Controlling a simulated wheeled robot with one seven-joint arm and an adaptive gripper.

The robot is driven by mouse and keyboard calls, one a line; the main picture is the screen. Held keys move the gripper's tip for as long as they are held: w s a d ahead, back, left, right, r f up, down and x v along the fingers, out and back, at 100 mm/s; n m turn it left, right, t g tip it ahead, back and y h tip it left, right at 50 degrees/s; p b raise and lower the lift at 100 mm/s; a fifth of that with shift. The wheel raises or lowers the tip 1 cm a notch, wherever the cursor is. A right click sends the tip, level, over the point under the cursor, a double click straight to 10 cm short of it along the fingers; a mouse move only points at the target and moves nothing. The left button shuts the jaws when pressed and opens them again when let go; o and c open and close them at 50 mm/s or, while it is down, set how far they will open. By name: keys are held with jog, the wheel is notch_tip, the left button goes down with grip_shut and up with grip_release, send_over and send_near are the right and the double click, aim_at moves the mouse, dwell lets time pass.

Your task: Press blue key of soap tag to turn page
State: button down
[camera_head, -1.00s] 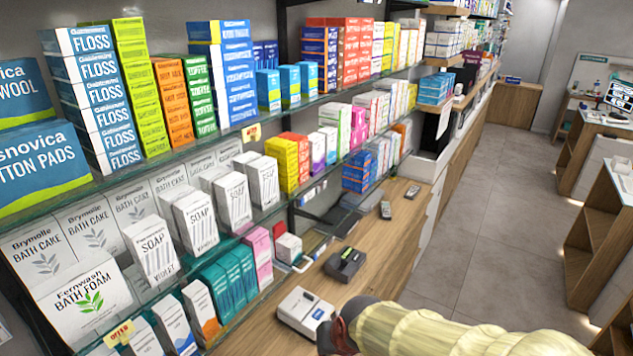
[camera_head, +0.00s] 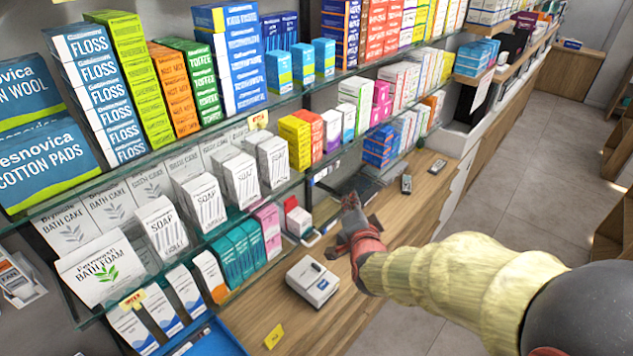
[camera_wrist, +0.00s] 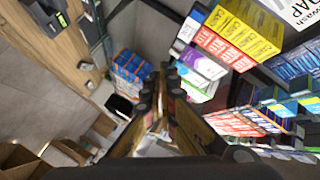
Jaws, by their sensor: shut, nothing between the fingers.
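White soap boxes (camera_head: 160,230) stand in a row on the middle glass shelf in the head view. Part of a soap box (camera_wrist: 301,12) shows at the top right of the wrist view. Small pale tags (camera_head: 326,173) sit on the shelf edge right of the soap; they are too small to read. I cannot make out a blue key on any tag. My gripper (camera_head: 351,200) is shut and empty, above the wooden counter and in front of the shelves. In the wrist view its dark fingers (camera_wrist: 160,78) point at the shelf area, apart from any box.
Two dark handheld devices (camera_head: 406,184) lie farther back. Glass shelf edges (camera_head: 215,240) run along the left. The grey floor (camera_head: 520,180) at right is open.

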dwell(0.4)
jog(key=p, duration=0.2)
send_near(319, 177)
jog(key=w+d+f, duration=0.1)
jog(key=w+d, duration=0.1)
jog(key=w, duration=0.1)
jog(key=shift+w+a+f, duration=0.15)
jog(key=shift+w+a, duration=0.3)
jog(key=shift+a, duration=0.2)
dwell(0.9)
jog(key=shift+w+a+b, duration=0.25)
jog(key=shift+a+b, duration=0.05)
jog(key=shift+b, duration=0.1)
jog(key=shift+w+a, duration=0.25)
jog(key=shift+a, duration=0.1)
dwell(0.8)
jog(key=shift+b, duration=0.4)
jog(key=shift+s+d+b, duration=0.55)
jog(key=shift+d, duration=0.15)
